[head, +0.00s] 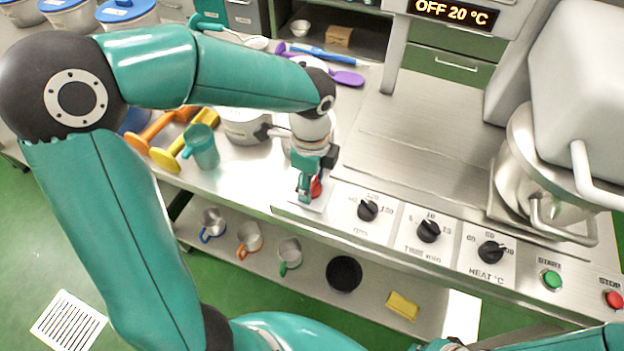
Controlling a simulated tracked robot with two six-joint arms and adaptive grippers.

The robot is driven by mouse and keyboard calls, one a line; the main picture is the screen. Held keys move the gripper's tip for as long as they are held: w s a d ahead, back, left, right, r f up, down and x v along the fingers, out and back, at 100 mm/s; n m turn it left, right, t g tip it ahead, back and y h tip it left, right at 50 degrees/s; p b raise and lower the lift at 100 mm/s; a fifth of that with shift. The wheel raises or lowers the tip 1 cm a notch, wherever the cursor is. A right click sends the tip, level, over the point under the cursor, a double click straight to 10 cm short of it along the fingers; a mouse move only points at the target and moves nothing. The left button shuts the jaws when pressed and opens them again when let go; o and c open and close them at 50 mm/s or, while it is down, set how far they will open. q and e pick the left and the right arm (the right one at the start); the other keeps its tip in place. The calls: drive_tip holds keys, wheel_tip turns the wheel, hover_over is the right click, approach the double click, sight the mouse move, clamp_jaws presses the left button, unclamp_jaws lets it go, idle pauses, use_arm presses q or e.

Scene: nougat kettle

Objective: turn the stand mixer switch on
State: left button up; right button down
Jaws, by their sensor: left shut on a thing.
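The stand mixer (590,100) stands at the right with its steel bowl (518,180) under the head. A red switch (317,188) sits on the left end of the front control panel, mostly hidden by my left gripper. My left gripper (308,188) points down over it and is shut on it. Which way the switch is set cannot be seen. The display (453,12) reads OFF 20 °C. Parts of my right arm show at the bottom edge; its gripper's jaws cannot be made out.
The panel also holds a speed knob (368,210), a time knob (428,231), a heat knob (490,251), a green start button (551,280) and a red stop button (614,299). A teal mug (203,150) and a white pot (243,128) stand left of my gripper.

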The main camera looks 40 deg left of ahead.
use_arm(q)
drive_tip(key=shift+r, duration=0.1)
drive_tip(key=o, duration=1.2)
drive_tip(key=shift+c, duration=0.2)
wheel_tip(320, 180, up, 12)
